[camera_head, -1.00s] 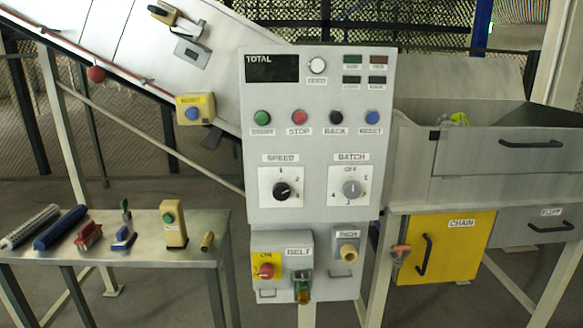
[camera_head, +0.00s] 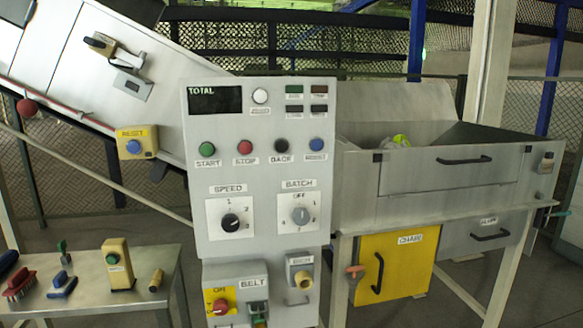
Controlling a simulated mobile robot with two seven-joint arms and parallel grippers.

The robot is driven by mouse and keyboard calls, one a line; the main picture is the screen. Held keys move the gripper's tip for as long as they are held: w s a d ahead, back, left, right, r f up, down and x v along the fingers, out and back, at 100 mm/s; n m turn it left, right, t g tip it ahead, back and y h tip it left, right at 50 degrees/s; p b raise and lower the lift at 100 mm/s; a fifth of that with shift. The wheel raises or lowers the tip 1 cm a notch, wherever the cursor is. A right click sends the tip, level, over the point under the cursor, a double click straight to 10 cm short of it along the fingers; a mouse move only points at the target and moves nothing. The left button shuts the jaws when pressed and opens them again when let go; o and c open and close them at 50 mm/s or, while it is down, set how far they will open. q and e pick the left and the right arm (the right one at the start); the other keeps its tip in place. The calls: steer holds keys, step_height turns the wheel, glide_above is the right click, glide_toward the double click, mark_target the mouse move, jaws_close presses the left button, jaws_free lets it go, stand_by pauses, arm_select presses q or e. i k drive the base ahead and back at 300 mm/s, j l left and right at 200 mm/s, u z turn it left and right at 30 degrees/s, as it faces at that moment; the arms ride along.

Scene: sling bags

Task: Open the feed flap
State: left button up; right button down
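No panel in view carries a readable feed flap label. A grey metal hopper (camera_head: 362,185) stands right of the control panel. Its front has a grey panel with a black bar handle (camera_head: 464,160), and this panel looks closed. A small bright green and grey item (camera_head: 400,140) shows at the hopper's open top. Neither of my grippers is in view.
The control panel (camera_head: 258,180) with buttons and dials stands in the middle. A metal table (camera_head: 85,300) with several hand tools is at lower left, below a sloped conveyor (camera_head: 75,70). An orange knob (camera_head: 355,270) sits beside the yellow door. Floor shows at lower right.

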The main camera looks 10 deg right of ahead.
mark_target(403, 170)
steer(key=z, duration=1.3)
